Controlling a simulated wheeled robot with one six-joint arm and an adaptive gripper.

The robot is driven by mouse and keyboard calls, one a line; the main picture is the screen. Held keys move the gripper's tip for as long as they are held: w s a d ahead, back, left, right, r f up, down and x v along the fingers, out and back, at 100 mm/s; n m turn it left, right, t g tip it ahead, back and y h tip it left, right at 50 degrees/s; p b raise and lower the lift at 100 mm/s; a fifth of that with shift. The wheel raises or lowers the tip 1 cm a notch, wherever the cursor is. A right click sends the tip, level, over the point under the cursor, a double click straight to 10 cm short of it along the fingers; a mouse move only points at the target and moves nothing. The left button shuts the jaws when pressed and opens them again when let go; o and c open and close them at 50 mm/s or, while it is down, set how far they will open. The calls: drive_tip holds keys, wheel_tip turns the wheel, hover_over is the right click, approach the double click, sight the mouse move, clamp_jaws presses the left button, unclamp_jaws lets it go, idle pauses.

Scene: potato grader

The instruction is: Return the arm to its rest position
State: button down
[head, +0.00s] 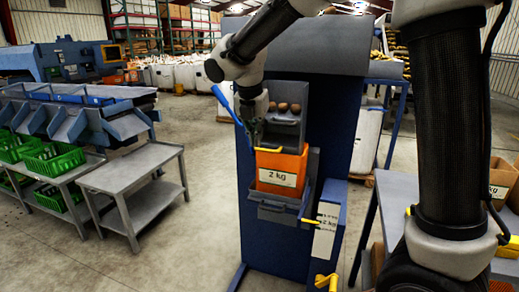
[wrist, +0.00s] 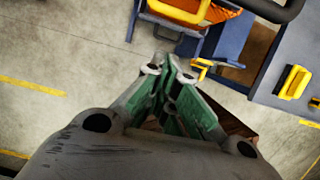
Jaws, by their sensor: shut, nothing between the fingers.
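My arm reaches from the right across the top of the head view, with its upper link bent down to the left. My gripper (head: 255,132) points down just above the left part of an orange bin (head: 278,160) labelled "2 kg". In the wrist view my gripper (wrist: 171,70) shows its green-padded fingers together, with nothing between them. Whether the gripper touches the bin's yellow-edged rim cannot be told.
The blue grader (head: 347,127) stands behind the gripper, with a few potatoes (head: 283,107) in a grey tray above the bin. A blue lever (head: 225,103) sticks up at left. A grey table (head: 137,168) stands left. Open floor lies between it and the grader.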

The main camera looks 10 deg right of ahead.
drive_tip(key=s+d+r+m, duration=0.1)
drive_tip(key=s+d+m, duration=1)
drive_tip(key=s+m, duration=0.3)
drive_tip(key=s+d+r+m+t+y, duration=0.1)
drive_tip(key=s+d+r+m, duration=0.1)
drive_tip(key=s+d+m, duration=1)
drive_tip(key=s+m, duration=0.2)
drive_tip(key=m, duration=0.2)
drive_tip(key=shift+d+y, duration=0.2)
drive_tip(key=shift+y, duration=0.1)
